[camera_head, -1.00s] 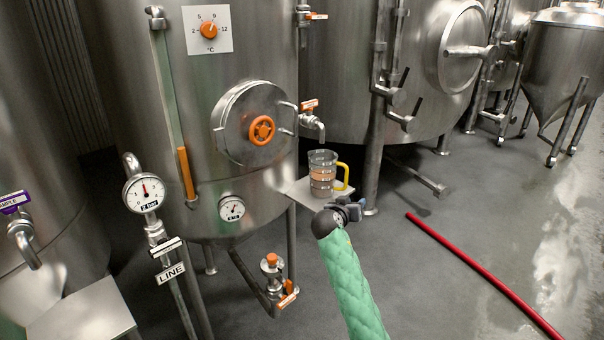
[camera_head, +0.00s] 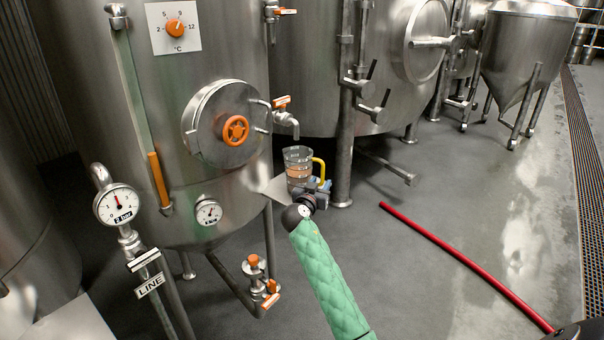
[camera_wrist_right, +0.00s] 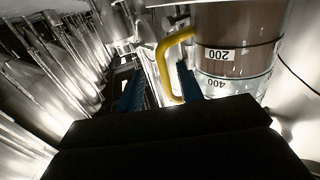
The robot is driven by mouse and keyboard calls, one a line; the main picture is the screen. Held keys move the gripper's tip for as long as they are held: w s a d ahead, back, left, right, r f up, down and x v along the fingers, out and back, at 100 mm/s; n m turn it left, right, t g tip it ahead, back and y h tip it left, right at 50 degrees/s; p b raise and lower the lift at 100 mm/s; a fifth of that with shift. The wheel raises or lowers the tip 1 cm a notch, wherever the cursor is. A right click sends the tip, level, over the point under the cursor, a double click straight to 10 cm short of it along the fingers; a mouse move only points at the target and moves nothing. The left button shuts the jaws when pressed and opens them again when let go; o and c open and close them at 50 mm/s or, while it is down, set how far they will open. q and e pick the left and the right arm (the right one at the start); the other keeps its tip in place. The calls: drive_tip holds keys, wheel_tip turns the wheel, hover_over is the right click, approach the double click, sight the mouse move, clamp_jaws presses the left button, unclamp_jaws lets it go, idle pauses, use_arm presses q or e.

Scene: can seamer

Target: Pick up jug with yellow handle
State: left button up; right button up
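The jug (camera_head: 297,164) is clear with a yellow handle (camera_head: 320,170) on its right side. It stands on a small metal shelf (camera_head: 268,186) at the big tank's side, below a tap. In the right wrist view the jug (camera_wrist_right: 235,60) fills the upper right, with marks 200 and 400, and its yellow handle (camera_wrist_right: 166,65) reaches down between the fingers. My right gripper (camera_head: 319,187) is at the handle's lower part; in the right wrist view its blue fingers (camera_wrist_right: 158,90) stand apart on either side of the handle. My left gripper is not in view.
A tap (camera_head: 288,122) with an orange handle hangs above the jug. The large steel tank (camera_head: 225,60) with an orange-wheeled hatch (camera_head: 236,130) is left of it. A red hose (camera_head: 450,255) lies on the floor to the right. The floor between is clear.

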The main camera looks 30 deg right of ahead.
sight(322, 177)
drive_tip(key=shift+w+d+r+p, duration=0.1)
drive_tip(key=shift+w+d+p, duration=0.2)
drive_tip(key=shift+w+d, duration=0.15)
drive_tip(key=shift+p+x, duration=0.7)
drive_tip(key=shift+x, duration=1.3)
drive_tip(key=shift+w+d+p, duration=0.1)
drive_tip(key=shift+w+p, duration=0.15)
drive_tip(key=shift+p, duration=0.05)
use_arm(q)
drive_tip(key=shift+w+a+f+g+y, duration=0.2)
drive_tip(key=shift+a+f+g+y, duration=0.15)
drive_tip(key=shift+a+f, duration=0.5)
use_arm(e)
clamp_jaws()
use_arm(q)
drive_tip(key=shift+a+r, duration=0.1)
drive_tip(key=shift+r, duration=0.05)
